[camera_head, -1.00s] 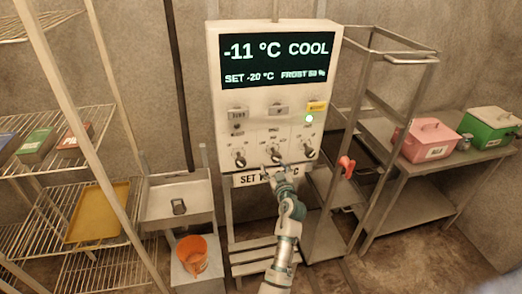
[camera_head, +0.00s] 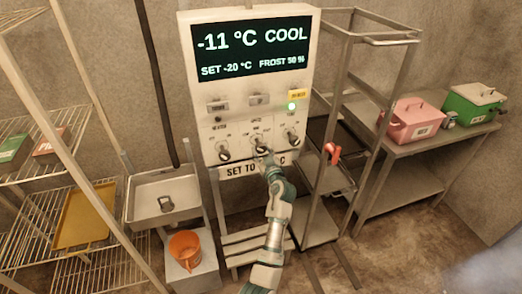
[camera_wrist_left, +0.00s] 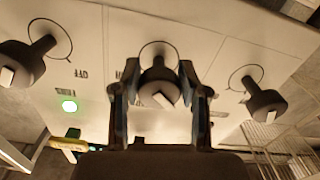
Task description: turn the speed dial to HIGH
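The control panel (camera_head: 245,100) hangs on the wall with three black dials in a row. Their small labels are too blurred to read surely, so I cannot tell which is marked speed. My left gripper (camera_head: 262,154) is at the middle dial (camera_head: 259,142), from below. In the left wrist view, the open fingers of the left gripper (camera_wrist_left: 159,75) stand on either side of the middle dial (camera_wrist_left: 158,88), with narrow gaps showing; contact is unclear. The left dial (camera_head: 223,152) and right dial (camera_head: 291,139) stand clear of the fingers. My right gripper is not in view.
The panel's screen (camera_head: 252,48) reads -11 °C COOL, and a green lamp (camera_head: 292,106) is lit. A metal rack (camera_head: 350,120) with a red handle (camera_head: 332,153) stands close right.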

